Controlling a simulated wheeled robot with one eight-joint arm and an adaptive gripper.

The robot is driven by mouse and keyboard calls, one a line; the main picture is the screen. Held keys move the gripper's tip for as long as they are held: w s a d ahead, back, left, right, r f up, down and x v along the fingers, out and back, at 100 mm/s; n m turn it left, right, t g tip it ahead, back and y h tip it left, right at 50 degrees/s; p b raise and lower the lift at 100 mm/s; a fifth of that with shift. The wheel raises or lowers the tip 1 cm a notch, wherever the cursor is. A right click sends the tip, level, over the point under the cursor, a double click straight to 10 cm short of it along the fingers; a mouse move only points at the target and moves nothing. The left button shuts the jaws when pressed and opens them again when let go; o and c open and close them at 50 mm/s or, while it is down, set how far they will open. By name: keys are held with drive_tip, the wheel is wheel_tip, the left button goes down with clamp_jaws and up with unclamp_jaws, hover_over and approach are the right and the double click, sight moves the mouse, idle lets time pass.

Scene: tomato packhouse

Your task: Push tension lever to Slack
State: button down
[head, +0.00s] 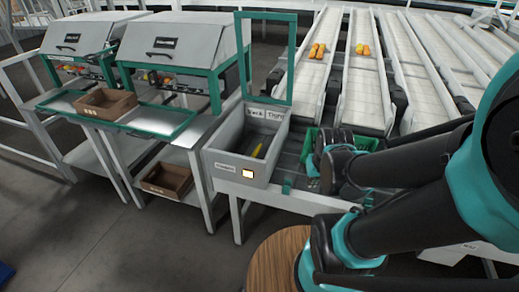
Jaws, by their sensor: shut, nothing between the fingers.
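A grey open-topped box (230,165) stands on the end of a bench near the middle of the head view. Its back edge carries two labels, Slack (254,113) on the left and Tight (275,115) on the right. A short yellow tension lever (258,150) sits inside the box, its top leaning to the right, toward the Tight side. My arm comes in from the right, and its dark wrist part is to the right of the box, apart from the lever. My gripper's fingers cannot be made out; the arm's links hide them.
A teal frame (292,60) stands upright behind the box. A green crate (309,143) is partly hidden behind my wrist. Pale conveyor lanes (312,85) with tomatoes run behind. Two hooded stations and brown trays (106,103) are on the left. A round wooden top (270,262) is in front.

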drive_tip(key=c, duration=2.1)
unclamp_jaws()
drive_tip(key=shift+o, duration=1.2)
drive_tip(key=w+a+r+m, duration=0.1)
drive_tip(key=w+a+r, duration=0.1)
drive_tip(key=w, duration=0.5)
drive_tip(key=w+a+r+m+g+y, duration=0.1)
drive_tip(key=w+a+r, duration=0.1)
drive_tip(key=w, duration=0.5)
drive_tip(key=shift+w+a+r+y, duration=0.25)
drive_tip(key=shift+w+r+y, duration=0.1)
drive_tip(key=shift+r, duration=0.35)
drive_tip(key=m+g+y, duration=0.2)
hover_over(259, 148)
drive_tip(key=s+d, duration=0.2)
drive_tip(key=d, duration=0.4)
drive_tip(key=x, duration=1.6)
drive_tip(key=shift+w+f, duration=0.15)
drive_tip(key=shift+c, duration=0.6)
clamp_jaws()
